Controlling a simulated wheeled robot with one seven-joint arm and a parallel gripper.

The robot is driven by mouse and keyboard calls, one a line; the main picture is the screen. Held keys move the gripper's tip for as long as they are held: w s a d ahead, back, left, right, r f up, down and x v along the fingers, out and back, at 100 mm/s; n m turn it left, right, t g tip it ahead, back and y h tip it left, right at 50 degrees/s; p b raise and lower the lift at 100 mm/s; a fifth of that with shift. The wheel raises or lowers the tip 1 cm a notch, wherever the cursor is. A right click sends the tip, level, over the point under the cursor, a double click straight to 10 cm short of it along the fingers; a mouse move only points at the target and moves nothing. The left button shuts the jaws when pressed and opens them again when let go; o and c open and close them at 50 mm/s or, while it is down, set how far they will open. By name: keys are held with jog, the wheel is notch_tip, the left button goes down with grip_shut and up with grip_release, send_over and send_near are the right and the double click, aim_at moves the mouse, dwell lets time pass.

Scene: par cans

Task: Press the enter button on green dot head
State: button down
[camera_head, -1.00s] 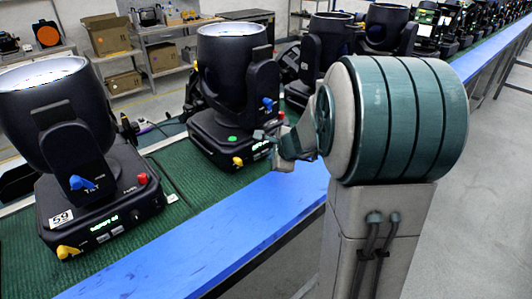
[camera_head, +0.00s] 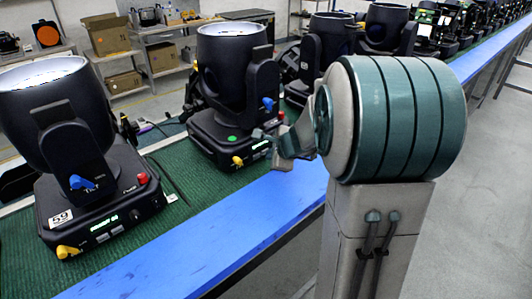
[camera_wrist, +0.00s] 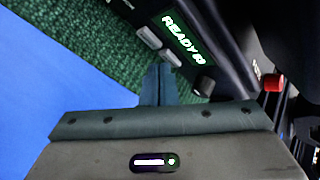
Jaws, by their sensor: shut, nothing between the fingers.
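The green dot head is a black moving-head light (camera_head: 232,75) with a green dot (camera_head: 232,138) on its base, standing on the green belt. In the wrist view, its panel has a lit display (camera_wrist: 183,38) reading READY, two grey buttons (camera_wrist: 148,37) (camera_wrist: 172,59) and a dark knob (camera_wrist: 203,85). A red knob (camera_wrist: 272,82) is farther right. My gripper (camera_wrist: 158,72) is shut and empty, its tips close to the grey buttons; I cannot tell if they touch. In the head view, my gripper (camera_head: 262,137) is at the front right of that base and hides part of it.
Another light (camera_head: 55,110) labelled 59 stands at the left, with blue, red and yellow knobs. More lights (camera_head: 385,28) line the belt behind. The blue belt edge (camera_head: 230,220) runs along the front. Shelves with boxes (camera_head: 108,33) stand at the back.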

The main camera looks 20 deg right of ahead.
jog(key=shift+s+d, duration=0.2)
jog(key=shift+s, duration=0.35)
jog(key=shift+s, duration=0.1)
jog(key=shift+s+d+b, duration=0.25)
jog(key=shift+s+d, duration=0.05)
jog(key=shift+s, duration=0.45)
jog(key=shift+s+d+b, duration=0.2)
jog(key=shift+s+d, duration=0.15)
jog(key=shift+s, duration=0.4)
jog(key=shift+s+d+b, duration=0.25)
jog(key=shift+s+d, duration=0.05)
jog(key=shift+s, duration=0.45)
